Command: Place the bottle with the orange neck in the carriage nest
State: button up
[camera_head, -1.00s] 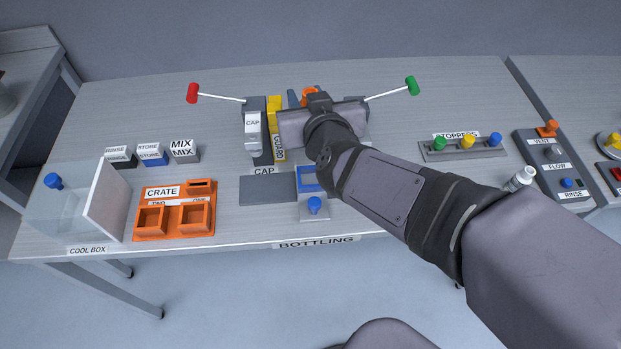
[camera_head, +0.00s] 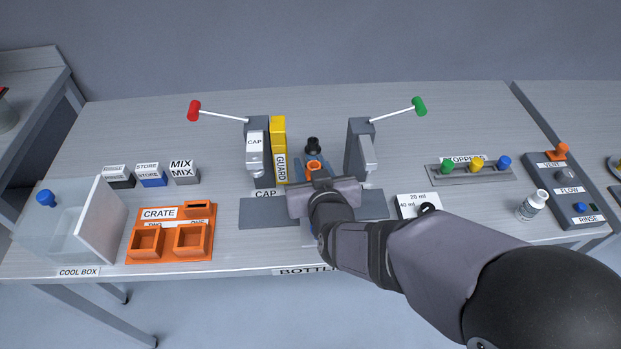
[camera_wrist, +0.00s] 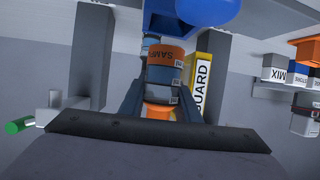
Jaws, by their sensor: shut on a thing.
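The bottle with the orange neck (camera_head: 314,166) is in my gripper (camera_head: 316,177), between the two machine posts. In the wrist view my gripper (camera_wrist: 160,98) is shut on it, one dark finger on each side of the orange neck (camera_wrist: 158,111). Its orange label (camera_wrist: 165,72) carries partly hidden lettering. A large blue rounded part (camera_wrist: 208,10), probably the carriage knob, shows at the top edge of the wrist view, close beyond the bottle. My arm hides the carriage nest in the head view. I cannot tell whether the bottle touches the nest.
The yellow guard (camera_head: 279,150) and the cap post (camera_head: 256,150) stand left of my gripper. A grey post (camera_head: 360,150) stands right. A dark piece (camera_head: 313,145) is behind the bottle. The orange crate (camera_head: 170,257) is left; a white 20 ml/40 ml box (camera_head: 405,213) is right.

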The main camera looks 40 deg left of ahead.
jog(key=shift+f, duration=2.15)
jog(key=shift+f, duration=0.15)
jog(key=o, duration=1)
jog(key=shift+o, duration=0.2)
jog(key=shift+r, duration=0.3)
jog(key=shift+b+v, duration=0.4)
jog(key=shift+v, duration=3.35)
